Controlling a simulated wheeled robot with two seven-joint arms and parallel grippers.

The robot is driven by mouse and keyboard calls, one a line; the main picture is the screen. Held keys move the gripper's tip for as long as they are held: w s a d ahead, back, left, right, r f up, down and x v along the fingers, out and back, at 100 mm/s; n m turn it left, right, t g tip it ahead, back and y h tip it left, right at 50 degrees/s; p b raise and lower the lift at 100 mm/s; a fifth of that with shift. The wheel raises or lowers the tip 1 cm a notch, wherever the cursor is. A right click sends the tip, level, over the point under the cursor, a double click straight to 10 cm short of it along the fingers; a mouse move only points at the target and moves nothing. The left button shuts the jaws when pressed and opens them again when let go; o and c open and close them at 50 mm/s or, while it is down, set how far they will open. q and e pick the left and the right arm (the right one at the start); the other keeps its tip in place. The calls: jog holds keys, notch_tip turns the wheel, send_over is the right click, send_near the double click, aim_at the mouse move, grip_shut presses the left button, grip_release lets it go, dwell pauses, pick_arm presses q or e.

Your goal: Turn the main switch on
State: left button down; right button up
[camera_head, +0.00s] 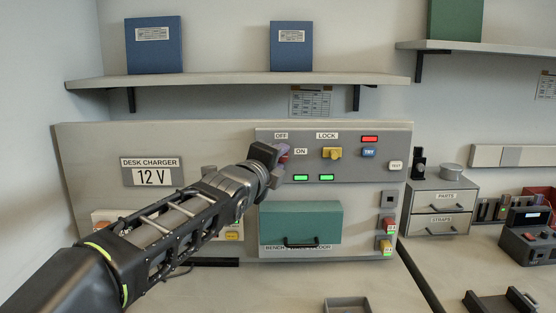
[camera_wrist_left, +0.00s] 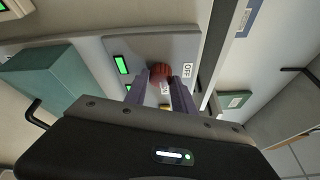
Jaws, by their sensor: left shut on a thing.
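The main switch is a round red knob (camera_wrist_left: 161,71) on the grey panel (camera_head: 348,173), seen in the left wrist view beside the OFF label (camera_wrist_left: 187,70) and the ON label (camera_wrist_left: 164,88). My left gripper (camera_head: 283,152) is at the panel's upper left, below the OFF label (camera_head: 281,135) and left of the ON label (camera_head: 300,152). Its two fingers (camera_wrist_left: 163,80) are shut on the red knob, one on each side. In the head view the gripper hides the knob. I cannot tell which way the knob points. My right gripper is out of view.
On the panel are a yellow lock knob (camera_head: 332,153), a blue TRY button (camera_head: 369,153), a lit red lamp (camera_head: 370,139) and lit green lamps (camera_head: 301,178). A teal door (camera_head: 300,222) is below. A shelf (camera_head: 240,78) overhangs above. Drawers (camera_head: 440,208) stand right.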

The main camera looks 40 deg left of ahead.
pick_arm(q)
jog(key=c, duration=1)
grip_release()
jog(key=shift+c, duration=0.2)
jog(key=v, duration=0.7)
jog(key=shift+s, duration=0.4)
jog(key=shift+d, duration=0.15)
